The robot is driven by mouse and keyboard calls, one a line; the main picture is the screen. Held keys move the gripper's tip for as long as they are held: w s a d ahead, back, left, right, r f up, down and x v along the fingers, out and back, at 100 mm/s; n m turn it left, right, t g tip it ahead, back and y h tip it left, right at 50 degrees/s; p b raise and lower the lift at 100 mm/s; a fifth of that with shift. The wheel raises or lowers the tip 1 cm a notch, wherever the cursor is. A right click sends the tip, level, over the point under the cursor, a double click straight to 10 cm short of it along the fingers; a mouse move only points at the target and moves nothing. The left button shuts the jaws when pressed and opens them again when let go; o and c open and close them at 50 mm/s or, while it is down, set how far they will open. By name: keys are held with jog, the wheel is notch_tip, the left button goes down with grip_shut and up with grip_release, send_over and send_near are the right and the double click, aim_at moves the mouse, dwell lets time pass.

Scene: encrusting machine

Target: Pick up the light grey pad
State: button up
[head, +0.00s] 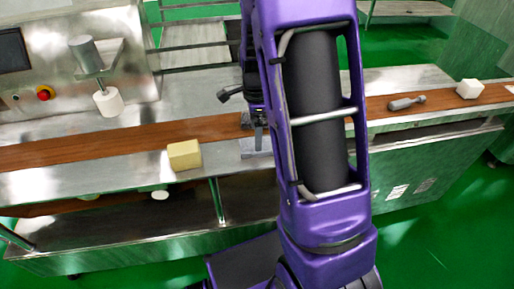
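A flat light grey pad (249,149) lies at the front edge of the metal counter, next to the brown belt. It is partly hidden by my gripper and the purple arm. My gripper (259,146) points down over the pad, its fingertips close to it or touching it; I cannot tell which. Only part of the fingers shows beside the arm, so I cannot tell whether they are open or shut, or whether they hold the pad.
A pale yellow block (184,155) sits left of the pad at the counter's front. A grey tool (406,103) and a white cube (469,89) lie on the belt (90,143) at right.

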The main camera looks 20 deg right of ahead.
notch_tip(320, 180, down, 5)
jog(key=shift+d+r+b, duration=0.1)
jog(key=shift+d+b, duration=0.05)
jog(key=shift+b, duration=0.35)
jog(key=c, duration=1.1)
notch_tip(320, 180, up, 10)
jog(key=shift+r+p, duration=0.1)
jog(key=shift+p, duration=1)
